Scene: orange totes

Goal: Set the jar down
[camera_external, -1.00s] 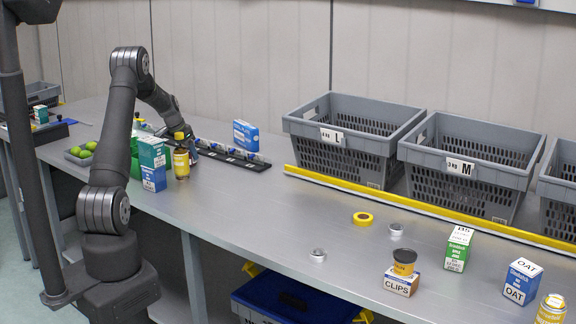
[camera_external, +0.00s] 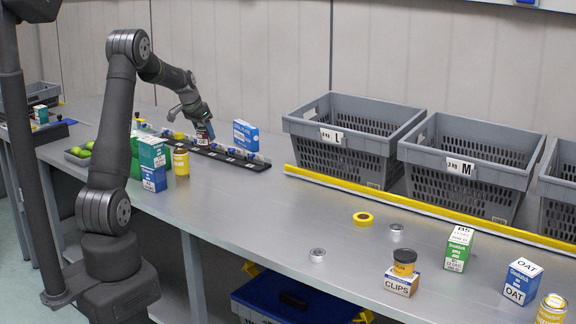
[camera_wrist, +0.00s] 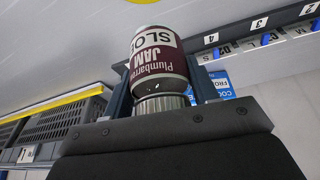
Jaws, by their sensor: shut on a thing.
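The jam jar (camera_wrist: 158,58) has a maroon and white label reading "SLOE JAM" and a silver lid. In the wrist view it sits between the two fingers of my gripper (camera_wrist: 165,95), its lid end toward the palm and its lettering upside down. In the external view my gripper (camera_external: 204,128) points down, shut on the jar, just above or beside the long black numbered rack (camera_external: 243,163). The jar is small and partly hidden there, and I cannot tell whether it touches anything below. The rack's numbers also show at the right of the wrist view (camera_wrist: 258,23).
A blue box (camera_external: 246,135) stands behind the rack. A yellow-labelled bottle (camera_external: 181,163) and stacked green and blue boxes (camera_external: 153,166) stand in front, left of the gripper. Grey crates (camera_external: 340,150) line the back right. The metal bench (camera_external: 270,205) is clear in the middle.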

